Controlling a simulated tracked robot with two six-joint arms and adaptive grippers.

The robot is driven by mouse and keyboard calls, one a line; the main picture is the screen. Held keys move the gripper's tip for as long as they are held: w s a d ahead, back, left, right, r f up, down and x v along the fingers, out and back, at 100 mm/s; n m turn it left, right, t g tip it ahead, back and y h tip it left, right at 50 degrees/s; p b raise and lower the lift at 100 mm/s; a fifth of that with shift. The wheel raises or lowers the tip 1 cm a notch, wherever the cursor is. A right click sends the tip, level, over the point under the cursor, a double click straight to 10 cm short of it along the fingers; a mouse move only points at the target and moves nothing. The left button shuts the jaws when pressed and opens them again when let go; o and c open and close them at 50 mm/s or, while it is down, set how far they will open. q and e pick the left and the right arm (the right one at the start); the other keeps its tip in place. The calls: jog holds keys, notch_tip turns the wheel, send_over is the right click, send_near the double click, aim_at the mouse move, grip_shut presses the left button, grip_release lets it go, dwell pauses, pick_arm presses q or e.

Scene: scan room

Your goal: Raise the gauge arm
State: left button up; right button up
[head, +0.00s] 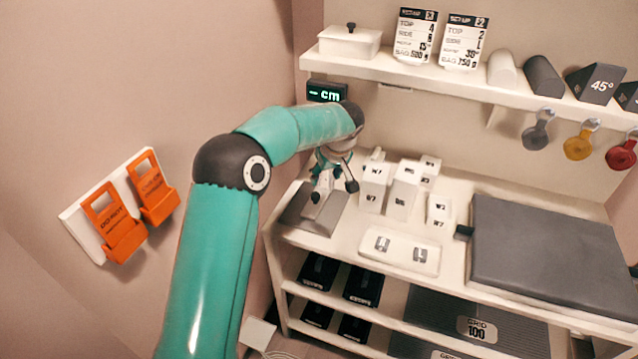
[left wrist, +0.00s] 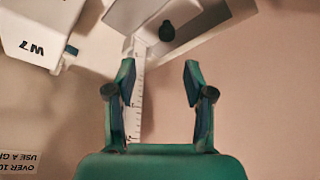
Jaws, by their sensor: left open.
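My left gripper (head: 334,191) points down at the left end of the table, over a grey and white sloped base (head: 298,206). In the left wrist view the left gripper (left wrist: 160,72) is open with nothing between its fingertips. A white upright scale with ruler marks (left wrist: 136,110) shows just beside the left finger. In the head view my arm and gripper hide most of the gauge. My right gripper is not in view.
White labelled blocks (head: 404,184) stand just right of my left gripper; one marked W7 (left wrist: 32,35) shows in the wrist view. A display reading "- cm" (head: 327,91) hangs behind. A wall shelf (head: 400,70) is above, a dark pad (head: 550,250) at right.

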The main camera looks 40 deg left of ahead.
aim_at(316, 194)
pick_arm(q)
jog(key=shift+v, duration=1.55)
jog(key=shift+w+d, duration=0.15)
jog(key=b+x, duration=0.1)
jog(key=x, duration=0.3)
jog(key=b+x, duration=0.1)
jog(key=x, duration=0.4)
jog(key=s+a+b+x, duration=0.1)
jog(key=b+x, duration=0.1)
jog(key=x, duration=0.3)
jog(key=shift+s, duration=0.1)
jog(key=shift+c, duration=0.2)
jog(key=shift+d+r, duration=0.1)
grip_shut()
